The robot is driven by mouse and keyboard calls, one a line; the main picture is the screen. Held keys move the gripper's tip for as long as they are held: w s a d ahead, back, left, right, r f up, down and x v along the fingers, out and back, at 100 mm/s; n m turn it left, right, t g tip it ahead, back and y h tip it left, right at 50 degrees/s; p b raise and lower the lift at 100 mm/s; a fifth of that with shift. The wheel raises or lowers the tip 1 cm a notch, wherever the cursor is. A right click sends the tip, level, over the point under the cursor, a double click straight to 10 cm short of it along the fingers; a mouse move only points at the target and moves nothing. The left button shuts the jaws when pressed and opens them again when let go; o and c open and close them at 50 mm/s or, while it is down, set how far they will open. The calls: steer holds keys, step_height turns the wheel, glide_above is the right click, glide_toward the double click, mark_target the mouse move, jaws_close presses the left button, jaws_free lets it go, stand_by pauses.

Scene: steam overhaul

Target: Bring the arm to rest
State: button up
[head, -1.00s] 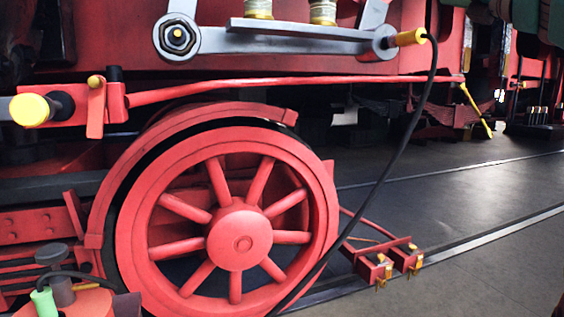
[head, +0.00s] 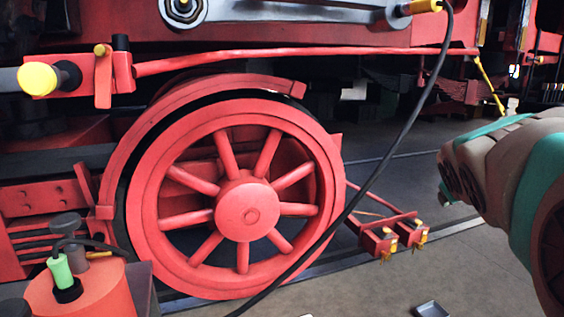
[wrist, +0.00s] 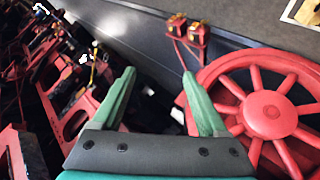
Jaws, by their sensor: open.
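My gripper (wrist: 157,95) shows in the wrist view with two green fingers spread wide apart and nothing between them. In the head view my brown and green arm stands at the right edge; the gripper's fingers cannot be made out there. In the wrist view the right finger is in front of the edge of the red spoked wheel (wrist: 272,113), though I cannot tell how far apart they are. The same red wheel (head: 248,205) fills the middle of the head view.
A red canister (head: 90,293) with a green-tipped cable stands at the lower left. A black hose (head: 388,157) hangs down beside the wheel. Red brackets with yellow clips (head: 395,238) sit by the rail. A small grey tray (head: 432,309) lies on the floor, lower right.

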steer(key=s+a+f+g+y, duration=0.2)
steer(key=s+a+f+g, duration=0.2)
steer(key=s+a+f, duration=0.2)
steer(key=s+a+f+m+g+y, duration=0.1)
steer(key=s+a+f+g+y, duration=0.1)
steer(key=s+a+f, duration=0.5)
steer(key=s+a+f+m+g+y, duration=0.1)
steer(key=s+a+f+g, duration=0.4)
steer(key=s+f, duration=0.8)
steer(key=s+a+y, duration=0.1)
steer(key=s+a, duration=0.1)
steer(key=s, duration=0.4)
steer(key=shift+a+f+g, duration=0.15)
steer(key=shift+f+g, duration=0.1)
steer(key=shift+g, duration=0.05)
